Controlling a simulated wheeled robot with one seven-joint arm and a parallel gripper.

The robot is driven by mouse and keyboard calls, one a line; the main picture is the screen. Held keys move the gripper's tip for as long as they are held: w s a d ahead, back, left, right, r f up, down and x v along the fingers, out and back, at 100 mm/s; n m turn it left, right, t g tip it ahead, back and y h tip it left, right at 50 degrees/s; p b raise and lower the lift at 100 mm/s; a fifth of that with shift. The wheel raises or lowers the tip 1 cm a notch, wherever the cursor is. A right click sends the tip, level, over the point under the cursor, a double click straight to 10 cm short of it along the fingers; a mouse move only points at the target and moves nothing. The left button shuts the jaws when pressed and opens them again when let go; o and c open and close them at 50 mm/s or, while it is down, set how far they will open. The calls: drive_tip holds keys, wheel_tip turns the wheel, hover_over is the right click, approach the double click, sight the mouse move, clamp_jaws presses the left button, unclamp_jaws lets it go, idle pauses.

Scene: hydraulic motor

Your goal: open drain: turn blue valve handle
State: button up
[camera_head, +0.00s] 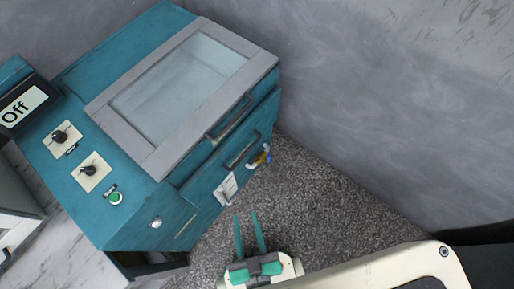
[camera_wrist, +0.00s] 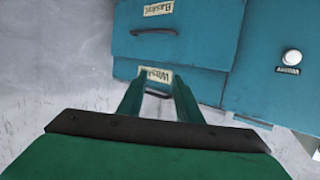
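A small yellow and blue fitting (camera_head: 262,157), which looks like the valve with its blue handle, sticks out low on the right side of the teal machine (camera_head: 190,190). It is too small to tell how the handle is turned. My gripper (camera_head: 247,214) is open and empty, in front of the machine and below the fitting in the picture, apart from it. In the wrist view the two green fingers of my gripper (camera_wrist: 157,86) are spread and point at the lower labelled drawer front (camera_wrist: 125,68). The valve does not show in the wrist view.
The machine has a glazed lid (camera_head: 180,85), dark drawer handles (camera_wrist: 153,31), a white button (camera_wrist: 291,57), knobs (camera_head: 88,170) and a screen reading "Off" (camera_head: 22,107). A grey wall (camera_head: 390,110) stands to the right. The speckled floor (camera_head: 310,200) between is clear.

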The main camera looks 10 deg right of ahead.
drive_tip(key=w+d+f+m+g+h, duration=0.15)
drive_tip(key=w+f, duration=0.25)
drive_tip(key=f, duration=0.4)
drive_tip(key=w+f+g, duration=0.2)
drive_tip(key=w+f, duration=0.3)
drive_tip(key=f, duration=0.3)
drive_tip(key=m+g, duration=0.2)
drive_tip(key=g, duration=0.5)
approach(269, 157)
drive_tip(key=f, duration=0.1)
drive_tip(key=x, duration=1.1)
drive_tip(key=shift+w+r, duration=0.1)
drive_tip(key=shift+w, duration=0.15)
drive_tip(key=shift+c, duration=0.4)
clamp_jaws()
